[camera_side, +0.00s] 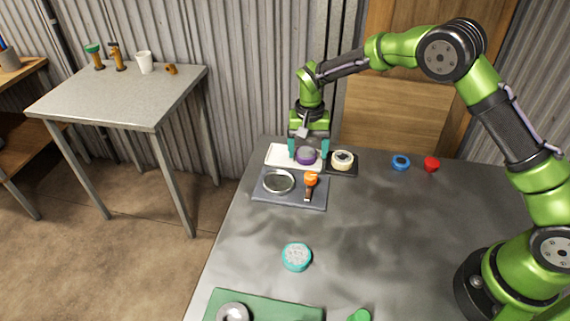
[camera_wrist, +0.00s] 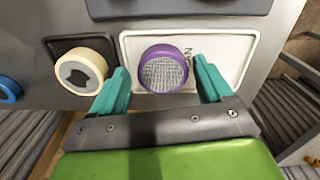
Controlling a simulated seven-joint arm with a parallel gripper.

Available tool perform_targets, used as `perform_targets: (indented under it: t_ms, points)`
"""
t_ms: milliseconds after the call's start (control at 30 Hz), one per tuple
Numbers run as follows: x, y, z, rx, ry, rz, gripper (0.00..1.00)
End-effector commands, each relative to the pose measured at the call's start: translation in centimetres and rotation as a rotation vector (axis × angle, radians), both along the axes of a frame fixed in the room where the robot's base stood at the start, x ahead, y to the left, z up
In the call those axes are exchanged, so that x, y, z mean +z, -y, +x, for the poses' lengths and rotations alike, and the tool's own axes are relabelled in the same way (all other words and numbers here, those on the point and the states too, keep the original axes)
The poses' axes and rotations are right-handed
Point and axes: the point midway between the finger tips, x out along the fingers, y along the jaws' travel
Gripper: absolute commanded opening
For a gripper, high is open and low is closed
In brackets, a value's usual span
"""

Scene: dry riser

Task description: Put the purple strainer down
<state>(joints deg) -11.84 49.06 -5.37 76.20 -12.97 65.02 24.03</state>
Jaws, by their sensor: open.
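The purple strainer (camera_side: 307,156) is a round purple ring with a grey mesh. It sits on a white tray (camera_side: 281,151) at the far left of the table, towards the tray's right end. In the wrist view the strainer (camera_wrist: 163,69) lies on the white tray (camera_wrist: 225,47), close to some dark lettering. My gripper (camera_side: 309,150) is over the strainer with its teal fingers spread, one on each side. The wrist view shows the open fingers (camera_wrist: 161,82) with visible gaps to the strainer's rim.
A dark tray with a cream ring (camera_side: 343,159) stands right beside the white tray. In front is a dark grey tray (camera_side: 262,196) with a silver ring (camera_side: 278,181) and an orange-topped tool (camera_side: 310,184). A blue ring (camera_side: 401,162) and red piece (camera_side: 431,163) lie further right.

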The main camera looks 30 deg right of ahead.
Motion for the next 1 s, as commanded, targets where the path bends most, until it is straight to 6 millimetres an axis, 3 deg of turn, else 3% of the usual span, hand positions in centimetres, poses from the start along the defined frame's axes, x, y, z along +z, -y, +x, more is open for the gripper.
perform_targets:
  t_ms: [433, 767, 867, 1000]
  points:
    - [8.9, -0.1, 0.3, 0.000, 0.012, 0.004, 0.83]
    - [12.8, 0.1, -0.1, 0.006, 0.020, 0.011, 0.83]
    - [15.1, 0.6, -1.4, 0.019, 0.057, 0.034, 0.83]
    - [19.6, 1.8, -5.1, 0.058, 0.146, 0.083, 0.83]
